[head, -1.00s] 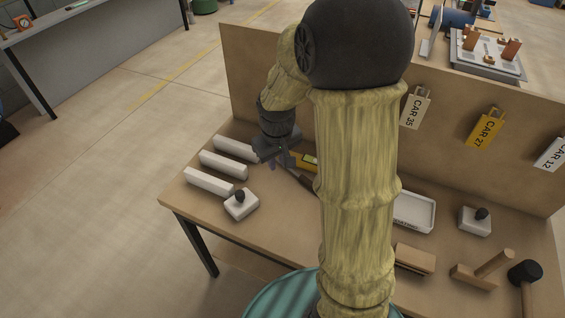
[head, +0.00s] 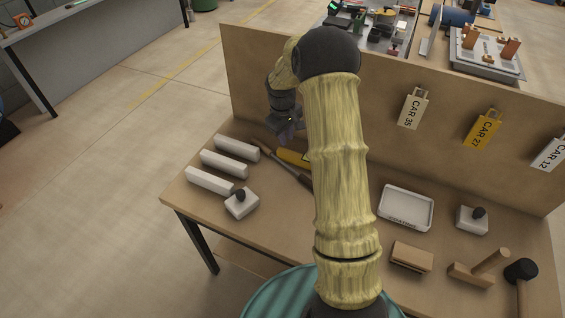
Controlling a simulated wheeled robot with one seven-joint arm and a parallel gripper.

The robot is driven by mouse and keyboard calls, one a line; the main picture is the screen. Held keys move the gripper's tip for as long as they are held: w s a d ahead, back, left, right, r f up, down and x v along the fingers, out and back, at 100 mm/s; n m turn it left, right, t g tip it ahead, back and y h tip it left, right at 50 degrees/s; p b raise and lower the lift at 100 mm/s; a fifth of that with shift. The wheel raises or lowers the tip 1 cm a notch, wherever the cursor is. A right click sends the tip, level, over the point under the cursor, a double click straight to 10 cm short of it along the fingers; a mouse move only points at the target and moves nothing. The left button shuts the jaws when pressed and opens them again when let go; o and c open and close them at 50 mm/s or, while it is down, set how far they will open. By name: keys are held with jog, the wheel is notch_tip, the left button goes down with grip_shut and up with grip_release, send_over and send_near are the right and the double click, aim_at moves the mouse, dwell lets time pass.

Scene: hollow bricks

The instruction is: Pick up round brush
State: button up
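A slim, long tool with a dark, thick end (head: 304,180) lies slantwise on the workbench, left of my arm; it may be the round brush, but I cannot tell for sure. Its near end is partly hidden by my arm. A wooden block with dark bristles below, a flat brush (head: 412,257), lies right of my arm near the front. My gripper (head: 287,134) hangs above the back left of the bench, over the far end of the slim tool. Its fingers are small and dark, so I cannot tell whether they are open.
A yellow tool (head: 293,157) lies beside the slim one. White bars (head: 224,163) and a white block with a black knob (head: 242,203) are at left. A white tray (head: 406,208), another knobbed block (head: 472,220) and a mallet (head: 521,272) are at right. A back panel (head: 375,110) stands behind.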

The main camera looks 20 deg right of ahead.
jog(key=p, duration=0.2)
send_over(290, 168)
jog(key=f, duration=1.1)
jog(key=shift+a+f, duration=0.1)
jog(key=shift+a, duration=0.3)
jog(key=shift+d+f+p, duration=0.2)
jog(key=shift+f+p, duration=0.45)
jog(key=shift+f, duration=0.65)
jog(key=shift+d+f+p, duration=0.15)
jog(key=shift+f+p, duration=0.5)
jog(key=shift+f, duration=0.6)
grip_shut()
